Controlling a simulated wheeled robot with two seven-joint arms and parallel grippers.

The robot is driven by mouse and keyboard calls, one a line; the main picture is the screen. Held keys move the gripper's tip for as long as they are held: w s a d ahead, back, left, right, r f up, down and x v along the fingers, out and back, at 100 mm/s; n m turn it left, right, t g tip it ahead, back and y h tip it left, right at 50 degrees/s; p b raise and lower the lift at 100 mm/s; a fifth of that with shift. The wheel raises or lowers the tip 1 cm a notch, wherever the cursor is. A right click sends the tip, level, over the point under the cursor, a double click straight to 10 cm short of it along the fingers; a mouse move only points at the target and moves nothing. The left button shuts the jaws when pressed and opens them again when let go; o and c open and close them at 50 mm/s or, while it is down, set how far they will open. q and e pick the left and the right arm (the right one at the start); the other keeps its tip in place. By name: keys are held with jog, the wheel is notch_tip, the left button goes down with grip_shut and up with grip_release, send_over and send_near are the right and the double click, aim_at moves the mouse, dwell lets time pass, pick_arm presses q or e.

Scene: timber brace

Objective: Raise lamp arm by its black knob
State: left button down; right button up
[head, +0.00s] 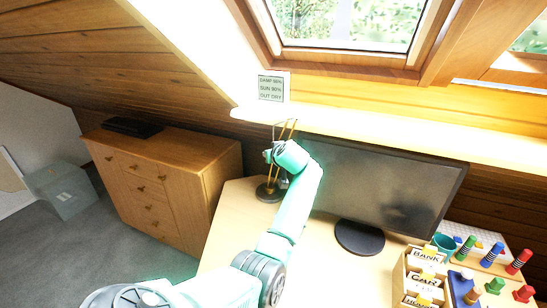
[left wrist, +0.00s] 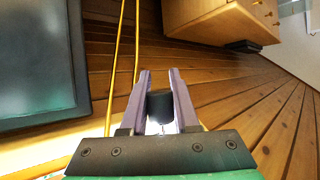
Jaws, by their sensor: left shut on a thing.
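The desk lamp has a round dark base (head: 268,193) standing on the desk and thin brass arm rods (head: 290,129) rising near the monitor's left edge. My left gripper (head: 268,156) reaches the lamp, and the arm's teal links hide part of it. In the left wrist view my left gripper (left wrist: 160,98) is shut on the black knob (left wrist: 160,106), which sits between the two purple-grey fingers. Brass lamp rods (left wrist: 119,60) run beside the fingers on the left in that view. My right gripper is in neither view.
A monitor (head: 385,190) stands close right of the lamp; its dark panel fills the left of the wrist view (left wrist: 40,65). A wooden drawer cabinet (head: 165,180) stands left. A labelled box (head: 420,275) and coloured pegs (head: 490,255) occupy the desk's right.

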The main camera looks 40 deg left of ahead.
pick_arm(q)
jog(key=shift+a+r, duration=0.15)
jog(key=shift+r, duration=0.35)
jog(key=c, duration=0.9)
grip_release()
jog(key=shift+o, duration=1.2)
jog(key=b+v, duration=0.4)
jog(key=v, duration=1)
jog(key=shift+f+b, duration=0.3)
jog(key=shift+d+f, duration=0.1)
jog(key=shift+d, duration=0.1)
